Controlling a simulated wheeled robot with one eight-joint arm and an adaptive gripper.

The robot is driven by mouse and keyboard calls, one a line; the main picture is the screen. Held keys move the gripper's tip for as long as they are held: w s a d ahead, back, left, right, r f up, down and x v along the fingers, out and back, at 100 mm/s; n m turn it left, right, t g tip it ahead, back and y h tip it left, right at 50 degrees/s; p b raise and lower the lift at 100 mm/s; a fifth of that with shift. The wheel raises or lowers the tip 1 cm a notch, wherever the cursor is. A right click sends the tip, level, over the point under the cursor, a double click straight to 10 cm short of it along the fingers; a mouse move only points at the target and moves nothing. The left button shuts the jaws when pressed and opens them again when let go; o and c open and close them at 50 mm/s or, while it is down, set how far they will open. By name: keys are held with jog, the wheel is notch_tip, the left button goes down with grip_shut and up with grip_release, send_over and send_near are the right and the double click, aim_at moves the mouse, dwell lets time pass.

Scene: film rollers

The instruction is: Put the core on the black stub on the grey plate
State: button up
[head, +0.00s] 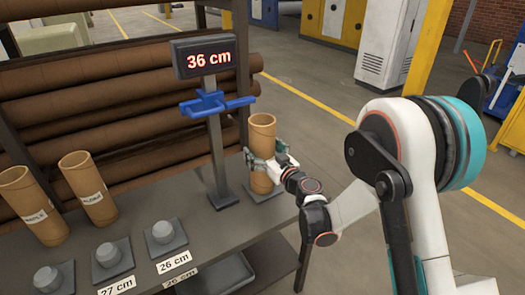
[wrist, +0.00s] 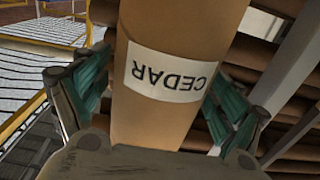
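A brown cardboard core (head: 261,135) stands upright at the right end of the bench, by the gauge. In the wrist view the core (wrist: 165,120) fills the middle and bears a white label reading CEDAR. My gripper (head: 267,163) is around its middle; in the wrist view the teal fingers of my gripper (wrist: 160,95) lie close against both sides. The core's lower end is over a grey plate (head: 273,194); any stub there is hidden. Three other grey plates with short grey stubs (head: 163,232) (head: 108,255) (head: 47,279) line the bench front.
A gauge (head: 205,56) reading 36 cm stands beside the core, with blue arms (head: 215,104). Two labelled cores (head: 87,186) (head: 33,205) stand tilted at left. Large brown rolls (head: 120,100) lie on a rack behind. Cards reading 27 cm and 26 cm lie by the stubs. A dark tray (head: 222,277) is below.

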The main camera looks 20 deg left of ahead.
dwell(0.3)
jog(key=shift+s+d+r, duration=0.1)
jog(key=shift+r, duration=0.05)
jog(key=v, duration=1.1)
jog(key=shift+s+d, duration=0.25)
jog(key=shift+d, duration=0.05)
